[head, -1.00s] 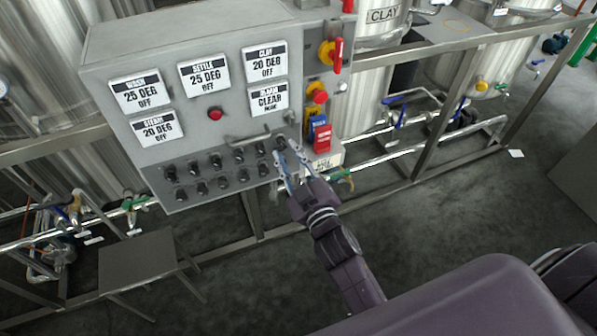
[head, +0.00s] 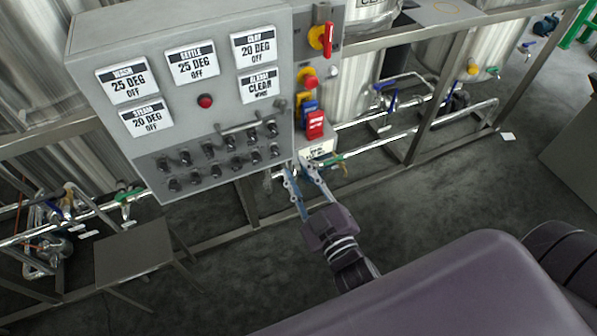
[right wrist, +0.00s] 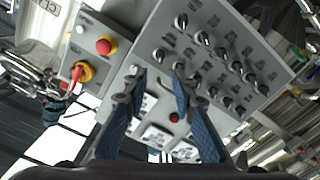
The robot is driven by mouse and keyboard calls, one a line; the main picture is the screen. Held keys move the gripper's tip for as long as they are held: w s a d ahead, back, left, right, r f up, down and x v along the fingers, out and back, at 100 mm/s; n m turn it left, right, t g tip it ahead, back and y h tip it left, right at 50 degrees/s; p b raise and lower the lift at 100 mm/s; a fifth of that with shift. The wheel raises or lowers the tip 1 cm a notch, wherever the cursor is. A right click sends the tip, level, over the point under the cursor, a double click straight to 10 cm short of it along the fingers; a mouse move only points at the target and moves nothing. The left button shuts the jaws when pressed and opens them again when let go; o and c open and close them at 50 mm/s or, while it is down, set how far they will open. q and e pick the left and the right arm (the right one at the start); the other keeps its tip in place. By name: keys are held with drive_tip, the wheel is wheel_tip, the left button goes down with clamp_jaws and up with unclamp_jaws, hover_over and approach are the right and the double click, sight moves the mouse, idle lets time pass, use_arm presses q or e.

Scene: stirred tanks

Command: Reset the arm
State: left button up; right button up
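My right gripper (head: 302,172) is in front of the lower right corner of the grey control panel (head: 225,125) in the head view. Its two blue-grey fingers are spread apart with nothing between them. In the right wrist view, the open fingers of my right gripper (right wrist: 158,85) point at the panel (right wrist: 205,20), with several black knobs (right wrist: 204,38) beyond them. I see a gap between the fingertips and the knobs in the head view. My left gripper is not in view.
Metal rails and pipes (head: 380,140) run behind. A small grey table (head: 133,262) stands at lower left.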

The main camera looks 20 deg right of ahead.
drive_tip(key=s+a+f+m+g, duration=0.1)
drive_tip(key=s+f+g, duration=0.25)
drive_tip(key=f, duration=0.95)
drive_tip(key=s+a+f+g, duration=0.1)
drive_tip(key=s+f+g, duration=0.25)
drive_tip(key=f, duration=0.85)
drive_tip(key=s+a+f+m+g, duration=0.15)
drive_tip(key=s+f, duration=0.25)
drive_tip(key=f, duration=0.9)
drive_tip(key=s+d+f+g, duration=0.2)
drive_tip(key=s+d+f, duration=0.1)
drive_tip(key=s+f, duration=0.3)
drive_tip(key=s+d+f+m+g, duration=0.1)
drive_tip(key=s+d+f+g, duration=0.2)
drive_tip(key=s+f, duration=0.3)
drive_tip(key=s+d+f+g, duration=0.3)
drive_tip(key=s+f, duration=0.3)
drive_tip(key=s, duration=0.8)
drive_tip(key=shift+s+d+m+h, duration=0.25)
drive_tip(key=shift+d+m+h, duration=0.05)
drive_tip(key=shift+d+m, duration=0.05)
drive_tip(key=shift+g, duration=0.25)
